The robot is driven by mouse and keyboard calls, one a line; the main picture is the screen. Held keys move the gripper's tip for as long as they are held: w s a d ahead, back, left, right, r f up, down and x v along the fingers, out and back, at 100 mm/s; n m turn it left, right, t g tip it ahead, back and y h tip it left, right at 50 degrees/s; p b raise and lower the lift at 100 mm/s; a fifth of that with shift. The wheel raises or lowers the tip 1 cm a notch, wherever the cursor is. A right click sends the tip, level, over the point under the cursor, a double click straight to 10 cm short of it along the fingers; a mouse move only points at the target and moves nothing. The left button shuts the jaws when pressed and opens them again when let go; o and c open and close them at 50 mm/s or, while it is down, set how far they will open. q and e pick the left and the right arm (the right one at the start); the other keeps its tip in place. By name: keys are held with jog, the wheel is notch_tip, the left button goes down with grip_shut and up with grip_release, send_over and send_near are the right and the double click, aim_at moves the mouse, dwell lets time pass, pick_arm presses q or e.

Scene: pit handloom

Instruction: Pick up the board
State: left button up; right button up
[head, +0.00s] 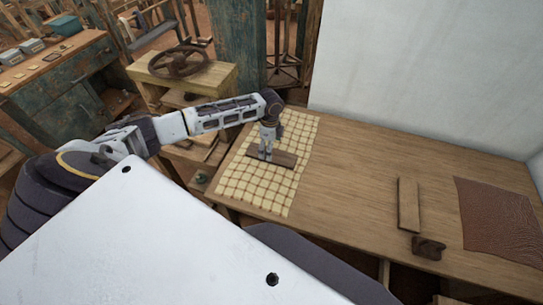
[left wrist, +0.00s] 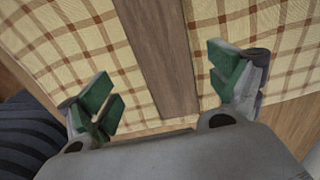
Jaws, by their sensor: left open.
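A flat brown wooden board (head: 287,159) lies on a cream and brown checked cloth (head: 245,188) on the wooden table. My left gripper (head: 266,157) points down over the middle of this board, and its fingers hide part of it. In the left wrist view, the board (left wrist: 160,45) runs between the two spread green-padded fingers of the left gripper (left wrist: 160,88). A gap shows on each side, so the fingers do not grip it. How high the fingertips are above the cloth is hard to tell. My right gripper is not in view.
A second narrow board (head: 408,205) lies to the right on the table (head: 350,175). Near it are a small dark block (head: 428,248) and a brown textured cloth (head: 498,222). A white wall (head: 420,75) stands behind. The table's middle is clear. A wheeled wooden stand (head: 215,80) is at left.

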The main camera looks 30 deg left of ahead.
pick_arm(q)
jog(key=f, duration=0.3)
jog(key=shift+w+d+f, duration=0.1)
jog(key=shift+w, duration=0.2)
jog(key=shift+f, duration=0.8)
jog(key=c, duration=1.2)
jog(key=shift+r, duration=0.1)
jog(key=shift+r, duration=5)
